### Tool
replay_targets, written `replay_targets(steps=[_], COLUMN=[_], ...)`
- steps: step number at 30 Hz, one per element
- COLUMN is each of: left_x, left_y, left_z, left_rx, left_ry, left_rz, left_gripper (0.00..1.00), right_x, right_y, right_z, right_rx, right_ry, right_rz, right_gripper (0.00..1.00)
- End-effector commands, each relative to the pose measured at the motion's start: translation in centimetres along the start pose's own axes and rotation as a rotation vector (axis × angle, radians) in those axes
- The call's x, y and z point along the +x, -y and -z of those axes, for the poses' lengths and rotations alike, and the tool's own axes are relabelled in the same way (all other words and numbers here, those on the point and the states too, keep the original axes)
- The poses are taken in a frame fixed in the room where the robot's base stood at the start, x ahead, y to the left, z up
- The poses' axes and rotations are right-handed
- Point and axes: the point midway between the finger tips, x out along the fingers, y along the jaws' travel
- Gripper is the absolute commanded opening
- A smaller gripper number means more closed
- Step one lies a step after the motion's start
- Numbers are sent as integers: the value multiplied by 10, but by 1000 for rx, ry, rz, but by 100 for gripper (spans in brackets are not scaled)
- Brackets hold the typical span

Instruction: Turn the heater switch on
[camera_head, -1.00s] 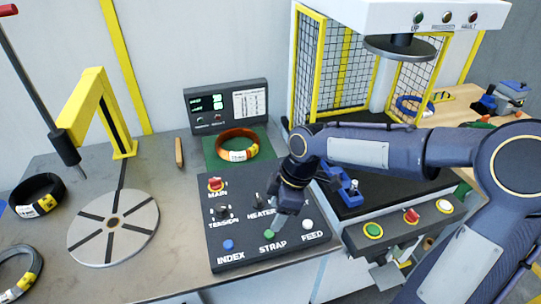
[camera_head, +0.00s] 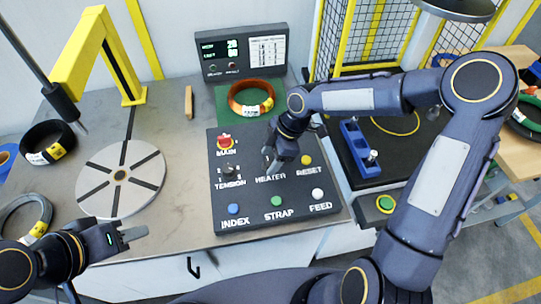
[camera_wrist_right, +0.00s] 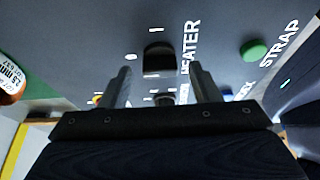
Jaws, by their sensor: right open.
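The control panel (camera_head: 240,200) lies on the table, with the HEATER label (camera_head: 270,178) near its middle. My right gripper (camera_head: 271,162) reaches down over the heater switch, which it hides in the head view. In the right wrist view, the dark heater switch (camera_wrist_right: 158,60) sits beside its label, ahead of my open right gripper (camera_wrist_right: 160,78) and between the lines of its two fingers. I cannot tell whether the fingers touch it. My left gripper (camera_head: 134,240) is at the lower left, away from the panel; its opening is unclear.
Near the heater are the red MAIN switch (camera_head: 225,143), TENSION knob (camera_head: 228,170), yellow RESET button (camera_head: 306,160) and green STRAP button (camera_head: 277,201). A copper coil (camera_head: 251,98) lies behind the panel. A round turntable (camera_head: 120,178) is to the left.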

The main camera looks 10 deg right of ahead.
Motion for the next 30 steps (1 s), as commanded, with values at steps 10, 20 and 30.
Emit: replay_targets(steps=[10, 20, 30], left_x=[0, 0, 8], left_y=[0, 0, 4], left_z=[0, 0, -4], left_rx=[0, 0, 0], left_ry=[0, 0, 0], left_rz=[0, 0, 0], left_gripper=[36, 36, 36], right_x=[3, 3, 5], right_y=[0, 0, 0], right_z=[0, 0, -1], right_rx=[0, 1, 59], right_ry=[0, 0, 2], right_rz=[-1, -1, -27], right_gripper=[51, 12, 12])
